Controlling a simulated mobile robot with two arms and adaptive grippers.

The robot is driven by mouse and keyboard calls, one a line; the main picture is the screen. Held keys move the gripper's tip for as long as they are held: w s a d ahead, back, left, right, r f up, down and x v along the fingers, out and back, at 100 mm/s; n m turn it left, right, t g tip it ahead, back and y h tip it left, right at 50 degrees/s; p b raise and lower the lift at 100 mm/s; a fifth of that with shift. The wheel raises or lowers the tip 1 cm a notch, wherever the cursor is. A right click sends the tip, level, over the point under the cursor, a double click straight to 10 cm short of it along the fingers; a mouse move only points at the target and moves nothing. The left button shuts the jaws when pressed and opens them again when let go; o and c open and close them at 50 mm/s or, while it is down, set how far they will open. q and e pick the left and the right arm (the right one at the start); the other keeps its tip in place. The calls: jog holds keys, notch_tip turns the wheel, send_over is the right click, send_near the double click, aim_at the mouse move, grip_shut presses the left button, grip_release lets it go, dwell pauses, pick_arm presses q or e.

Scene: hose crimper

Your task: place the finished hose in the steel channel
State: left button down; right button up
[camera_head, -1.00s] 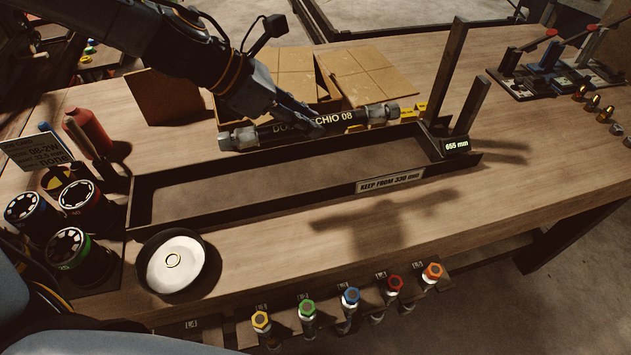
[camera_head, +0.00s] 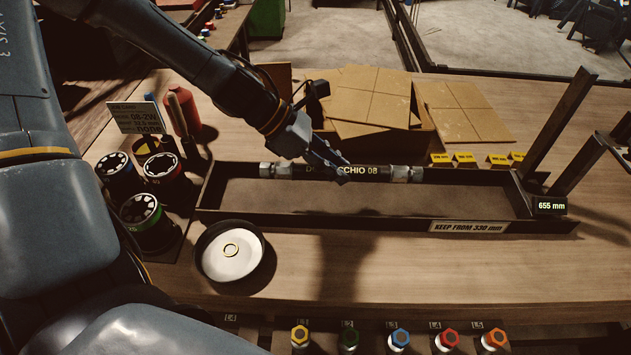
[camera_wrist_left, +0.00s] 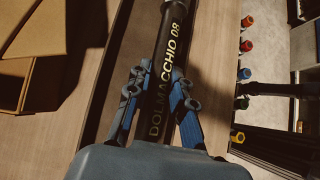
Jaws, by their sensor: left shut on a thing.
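The finished hose (camera_head: 372,172) is a short black hose with yellow lettering and a steel fitting at each end. My left gripper (camera_head: 338,172) is shut on it near its middle and hides part of the lettering. In the left wrist view the hose (camera_wrist_left: 170,50) runs between the two blue fingers (camera_wrist_left: 158,100). The steel channel (camera_head: 380,224) is a long, dark, open tray on the bench, with a label on its front wall. The hose lies lengthwise over its back part; whether it touches the channel I cannot tell. My right gripper is not seen.
A round dish (camera_head: 230,252) stands in front of the channel's left end. Dark canisters with coloured rings (camera_head: 148,222) and a red bottle (camera_head: 183,112) stand at the left. A cardboard box (camera_head: 372,108) is behind the channel. Two uprights (camera_head: 560,120) rise at its right end.

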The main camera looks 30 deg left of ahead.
pick_arm(q)
jog(key=a+f, duration=0.2)
jog(key=f, duration=0.1)
jog(key=a+f+p, duration=0.1)
jog(key=shift+s+a+f, duration=0.25)
jog(key=shift+a+f, duration=0.05)
jog(key=shift+f, duration=0.1)
jog(key=shift+s+a+f, duration=0.15)
jog(key=shift+a+f, duration=0.2)
jog(key=shift+f, duration=0.15)
jog(key=shift+f+p, duration=0.45)
jog(key=shift+f, duration=1)
jog(key=c, duration=1.2)
grip_release()
jog(key=shift+o, duration=0.2)
